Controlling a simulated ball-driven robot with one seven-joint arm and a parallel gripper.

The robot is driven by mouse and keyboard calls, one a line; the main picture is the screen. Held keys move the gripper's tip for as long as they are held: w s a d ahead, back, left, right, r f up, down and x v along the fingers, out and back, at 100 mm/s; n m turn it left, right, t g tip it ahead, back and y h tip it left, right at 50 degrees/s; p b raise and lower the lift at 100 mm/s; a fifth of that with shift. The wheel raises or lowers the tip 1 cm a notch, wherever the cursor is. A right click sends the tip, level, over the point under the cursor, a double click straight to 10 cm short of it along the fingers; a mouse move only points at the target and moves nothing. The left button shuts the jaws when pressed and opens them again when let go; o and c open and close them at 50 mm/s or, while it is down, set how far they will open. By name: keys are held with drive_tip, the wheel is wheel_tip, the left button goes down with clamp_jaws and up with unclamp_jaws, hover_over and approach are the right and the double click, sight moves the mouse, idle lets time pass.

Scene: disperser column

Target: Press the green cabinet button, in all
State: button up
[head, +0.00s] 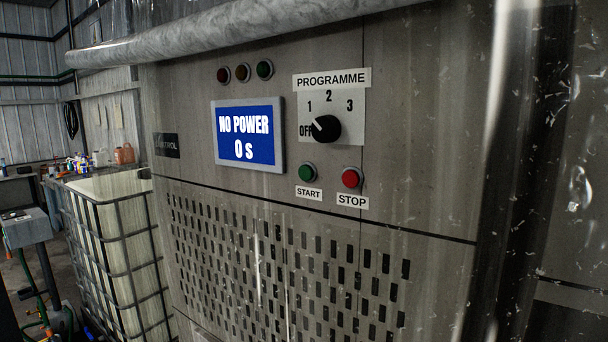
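The green button (306,173) sits on the front of the grey metal cabinet (210,188), above a label reading START. A red button (351,178) is to its right, above a STOP label. The display (248,135) to the upper left reads "NO POWER 0 s". The black programme knob (326,129) is above the buttons, its white mark pointing toward OFF. My gripper is not in this view.
Three indicator lamps (243,72) sit above the display. A thick rail (230,31) runs across the cabinet top. A caged white tank (115,245) stands at the left. A blurred dark, speckled post (525,150) blocks part of the right side.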

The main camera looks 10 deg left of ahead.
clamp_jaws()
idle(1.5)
